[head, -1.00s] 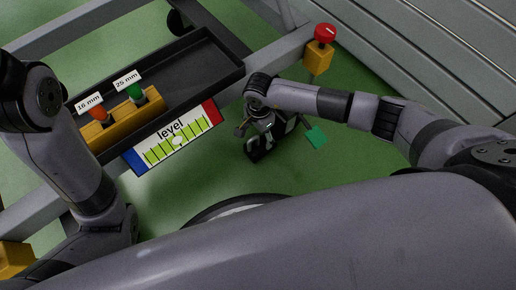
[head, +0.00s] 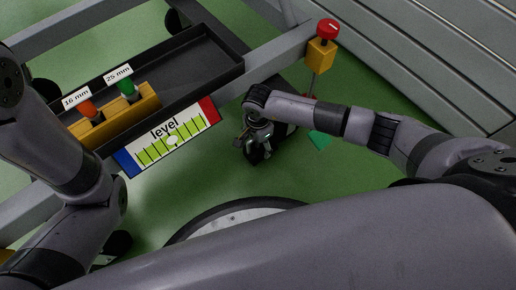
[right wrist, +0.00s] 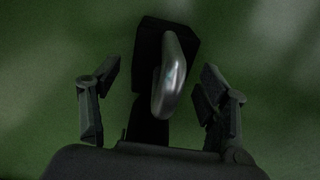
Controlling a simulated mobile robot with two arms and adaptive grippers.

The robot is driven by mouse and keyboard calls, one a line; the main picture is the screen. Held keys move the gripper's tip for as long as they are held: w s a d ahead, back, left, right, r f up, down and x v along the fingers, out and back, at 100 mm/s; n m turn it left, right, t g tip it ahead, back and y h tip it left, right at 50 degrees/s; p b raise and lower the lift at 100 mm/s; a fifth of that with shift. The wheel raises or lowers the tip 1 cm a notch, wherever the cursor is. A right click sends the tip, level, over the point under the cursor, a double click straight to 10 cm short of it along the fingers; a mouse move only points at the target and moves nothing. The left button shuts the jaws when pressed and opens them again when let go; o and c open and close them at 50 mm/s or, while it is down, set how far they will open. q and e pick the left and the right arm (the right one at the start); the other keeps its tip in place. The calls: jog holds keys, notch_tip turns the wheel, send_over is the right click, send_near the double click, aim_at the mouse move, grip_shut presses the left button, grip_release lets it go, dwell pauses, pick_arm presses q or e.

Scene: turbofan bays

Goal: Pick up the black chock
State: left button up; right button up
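The black chock (right wrist: 150,40) shows in the right wrist view as a dark block with a shiny metal handle (right wrist: 170,80) on it. It stands on the green floor. My right gripper (right wrist: 158,95) is open, with one finger on each side of the handle and a visible gap on both sides. In the head view my right gripper (head: 257,140) points down at the chock (head: 254,157) and hides most of it. My left arm is at the left of the head view, but I cannot make out its gripper.
A grey frame carries a black tray (head: 205,60), a yellow holder (head: 115,112) with orange and green knobs, and a level gauge (head: 170,138). A red knob on a yellow block (head: 321,52) sits at the frame's corner. A green patch (head: 319,140) lies right of the gripper.

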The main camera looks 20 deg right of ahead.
jog(key=c, duration=1.4)
